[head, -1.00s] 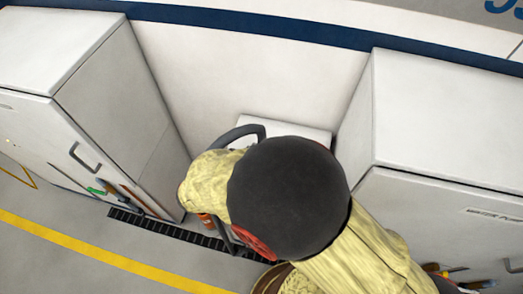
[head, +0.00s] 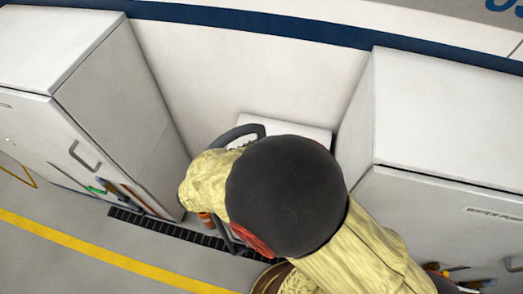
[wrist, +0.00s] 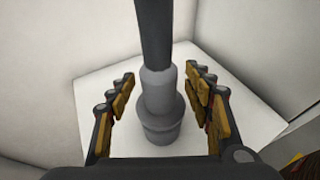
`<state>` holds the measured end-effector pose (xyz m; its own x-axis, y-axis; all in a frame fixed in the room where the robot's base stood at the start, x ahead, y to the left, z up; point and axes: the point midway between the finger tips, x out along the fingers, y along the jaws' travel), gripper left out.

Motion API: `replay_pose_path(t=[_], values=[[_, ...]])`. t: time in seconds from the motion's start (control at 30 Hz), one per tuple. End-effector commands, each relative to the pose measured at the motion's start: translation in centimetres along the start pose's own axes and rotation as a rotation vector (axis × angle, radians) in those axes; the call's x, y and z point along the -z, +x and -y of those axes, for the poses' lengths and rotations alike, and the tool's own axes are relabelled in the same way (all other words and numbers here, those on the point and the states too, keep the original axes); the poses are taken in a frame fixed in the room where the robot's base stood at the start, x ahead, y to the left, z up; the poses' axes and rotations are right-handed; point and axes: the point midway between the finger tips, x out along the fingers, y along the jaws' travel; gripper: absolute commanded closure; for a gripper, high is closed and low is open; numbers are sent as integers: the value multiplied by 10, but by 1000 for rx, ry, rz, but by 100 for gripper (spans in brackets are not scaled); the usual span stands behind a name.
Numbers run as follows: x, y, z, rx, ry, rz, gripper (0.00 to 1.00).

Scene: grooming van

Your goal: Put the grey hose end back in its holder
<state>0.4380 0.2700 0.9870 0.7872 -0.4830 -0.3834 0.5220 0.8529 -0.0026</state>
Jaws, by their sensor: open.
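The grey hose end (wrist: 160,105) shows in the wrist view as a stepped grey fitting, with a dark hose (wrist: 153,30) running up from it. My gripper (wrist: 160,76) is open, with one finger on each side of the hose end and visible gaps between. The hose end appears over a white surface (wrist: 95,85); I cannot tell whether its lower end touches or sits in anything. No holder can be made out clearly. In the head view a dark curved hose (head: 238,132) shows behind my arm, which hides the hose end and gripper.
A white cabinet (head: 120,110) stands at left and another (head: 450,130) at right, leaving a narrow recess. A low white box (head: 300,130) sits against the back wall between them. A dark floor grate (head: 165,228) and a yellow line (head: 90,255) lie in front.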

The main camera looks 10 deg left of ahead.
Motion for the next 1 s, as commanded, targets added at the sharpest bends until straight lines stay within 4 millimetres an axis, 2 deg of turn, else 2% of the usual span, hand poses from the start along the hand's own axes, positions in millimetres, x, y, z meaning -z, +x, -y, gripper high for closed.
replay_pose_path(t=[0.17,0.5,0.7,0.83,1.0], values=[[0,-10,-1,-3,0,1,49],[0,-76,-2,-5,0,0,49],[0,-107,-1,-2,1,1,49],[0,-117,-1,-1,1,0,49],[0,-120,0,0,1,0,49]])
